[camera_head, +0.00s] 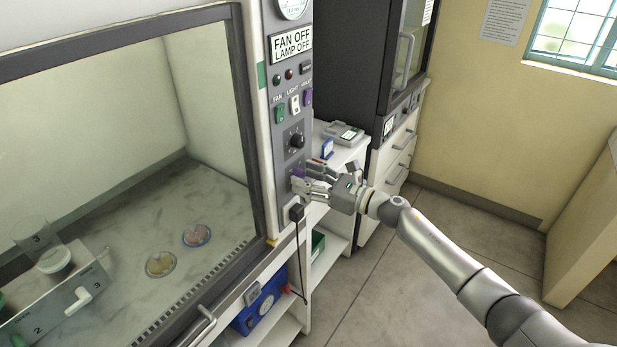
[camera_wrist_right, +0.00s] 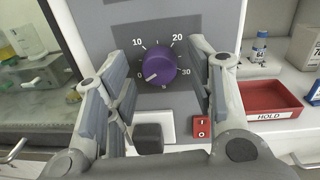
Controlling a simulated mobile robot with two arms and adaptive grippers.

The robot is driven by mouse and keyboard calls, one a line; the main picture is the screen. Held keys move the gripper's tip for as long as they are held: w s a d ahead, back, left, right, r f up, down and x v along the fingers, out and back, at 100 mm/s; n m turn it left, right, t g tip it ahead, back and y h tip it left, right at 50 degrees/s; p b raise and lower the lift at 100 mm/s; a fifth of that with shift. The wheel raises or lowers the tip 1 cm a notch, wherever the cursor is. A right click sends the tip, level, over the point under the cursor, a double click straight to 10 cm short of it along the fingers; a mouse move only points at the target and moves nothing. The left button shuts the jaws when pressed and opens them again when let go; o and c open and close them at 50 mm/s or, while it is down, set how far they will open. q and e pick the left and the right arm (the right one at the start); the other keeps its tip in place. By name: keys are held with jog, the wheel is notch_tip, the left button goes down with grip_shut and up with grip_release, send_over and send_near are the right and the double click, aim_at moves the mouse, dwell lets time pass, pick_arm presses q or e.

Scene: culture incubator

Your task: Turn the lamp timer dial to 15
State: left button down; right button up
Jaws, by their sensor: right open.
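The lamp timer dial (camera_wrist_right: 160,66) is a purple round knob on a grey panel, with a scale marked 0, 10, 20 and 30. Its white pointer line points to the lower left, near the 0 mark. My right gripper (camera_wrist_right: 160,92) is open, with one finger on each side of the dial in the wrist view and gaps between them and the knob. In the head view, my right gripper (camera_head: 297,184) is at the lower part of the cabinet's control panel (camera_head: 281,122) and mostly hides the dial. My left gripper is out of view.
Below the dial are a black block (camera_wrist_right: 148,138) and a red switch (camera_wrist_right: 201,127). A red HOLD tray (camera_wrist_right: 270,98) lies to the right. A black knob (camera_head: 297,140) and several coloured switches sit higher on the panel. The sign reads FAN OFF, LAMP OFF (camera_head: 292,44).

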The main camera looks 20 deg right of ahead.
jog(key=c, duration=1.1)
jog(key=shift+o, duration=0.2)
